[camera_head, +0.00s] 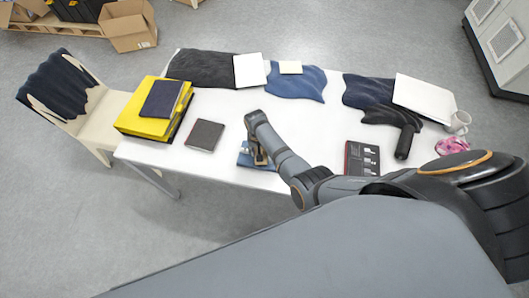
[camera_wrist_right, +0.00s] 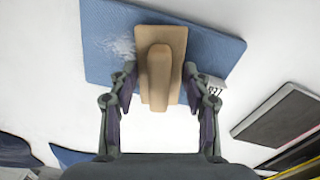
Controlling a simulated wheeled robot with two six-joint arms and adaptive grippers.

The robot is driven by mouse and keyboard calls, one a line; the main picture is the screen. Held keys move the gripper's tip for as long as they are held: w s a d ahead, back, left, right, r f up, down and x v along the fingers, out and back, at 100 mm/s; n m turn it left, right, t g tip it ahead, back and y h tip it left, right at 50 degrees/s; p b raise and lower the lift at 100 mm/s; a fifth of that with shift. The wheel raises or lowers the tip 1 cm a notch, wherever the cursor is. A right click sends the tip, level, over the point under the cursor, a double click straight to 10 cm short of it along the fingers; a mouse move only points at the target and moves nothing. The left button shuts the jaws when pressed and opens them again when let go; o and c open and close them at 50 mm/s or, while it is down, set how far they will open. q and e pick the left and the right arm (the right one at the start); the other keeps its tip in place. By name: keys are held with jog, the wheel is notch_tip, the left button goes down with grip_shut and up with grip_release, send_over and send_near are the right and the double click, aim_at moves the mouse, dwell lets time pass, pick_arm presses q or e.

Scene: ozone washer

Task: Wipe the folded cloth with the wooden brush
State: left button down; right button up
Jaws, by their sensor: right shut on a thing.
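My right gripper (camera_wrist_right: 159,88) is shut on the brush; in the head view the gripper (camera_head: 258,158) is over the cloth. Whether the brush's underside touches the cloth is hidden. My left gripper is not in view.
A dark notebook (camera_head: 205,135) and a yellow case (camera_head: 140,120) with a dark book lie to the left. A black box (camera_head: 362,159), a hair dryer (camera_head: 398,120) and a mug (camera_head: 459,121) are right. The table's middle is clear.

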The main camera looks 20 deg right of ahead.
jog(key=shift+w+a+f, duration=0.15)
jog(key=shift+w+a, duration=0.2)
jog(key=shift+a, duration=0.2)
jog(key=shift+w+a+b, duration=0.15)
jog(key=shift+a+b, duration=0.15)
jog(key=shift+a, duration=0.05)
jog(key=shift+w+d+r, duration=0.2)
jog(key=shift+d, duration=0.05)
jog(key=shift+s+d+p, duration=0.15)
jog(key=shift+d+p, duration=0.1)
jog(key=shift+p, duration=0.2)
jog(key=shift+s+d+p, duration=0.8)
jog(key=shift+d+p, duration=0.1)
jog(key=shift+d, duration=0.15)
jog(key=shift+s+d+f, duration=0.15)
jog(key=shift+d+f, duration=0.05)
jog(key=shift+s+d+r+p, duration=0.2)
jog(key=shift+s+d+p, duration=0.15)
jog(key=shift+d+p, duration=0.25)
jog(key=shift+s+d+p, duration=0.5)
jog(key=shift+d+p, duration=0.15)
jog(key=shift+d, duration=0.05)
jog(key=shift+s+d+f, duration=0.15)
jog(key=shift+d, duration=0.15)
jog(key=shift+s+d, duration=0.45)
jog(key=shift+d, duration=0.25)
jog(key=shift+s+d, duration=0.4)
jog(key=shift+d, duration=0.35)
